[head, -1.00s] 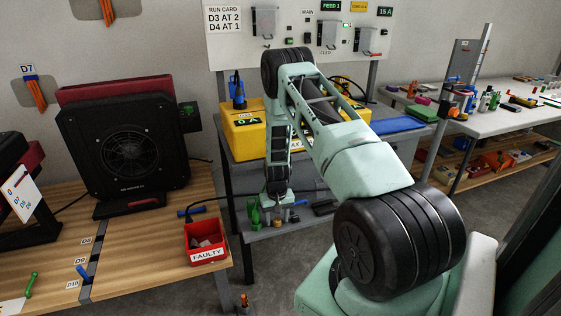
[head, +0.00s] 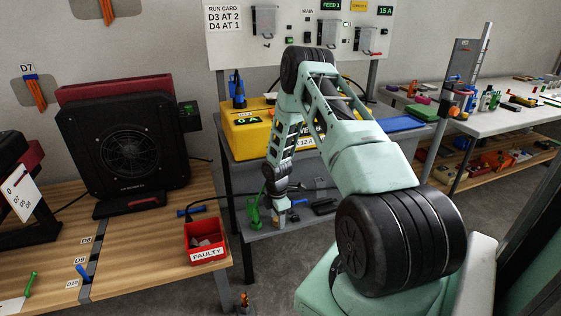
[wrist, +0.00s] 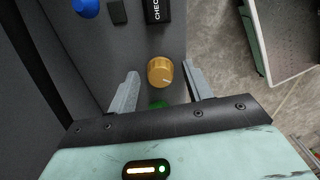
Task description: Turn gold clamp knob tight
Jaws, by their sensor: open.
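The gold knob (wrist: 157,71), with a ribbed side and a pale pointer line, shows in the wrist view at the edge of a dark grey shelf. My gripper (wrist: 160,70) is open, with one finger on each side of the knob and a visible gap on both sides. I cannot tell how far the fingertips stand above it. A bit of green (wrist: 157,104) shows just below the knob, between the fingers. In the head view my gripper (head: 280,217) points down at the low shelf beside a green clamp (head: 255,211) and hides the gold knob.
A blue round thing (wrist: 86,7) and a black labelled block (wrist: 158,10) lie beyond the knob. A yellow unit (head: 245,135) stands on the upper shelf behind my arm. A red FAULTY bin (head: 205,243) sits on the wooden bench to the left.

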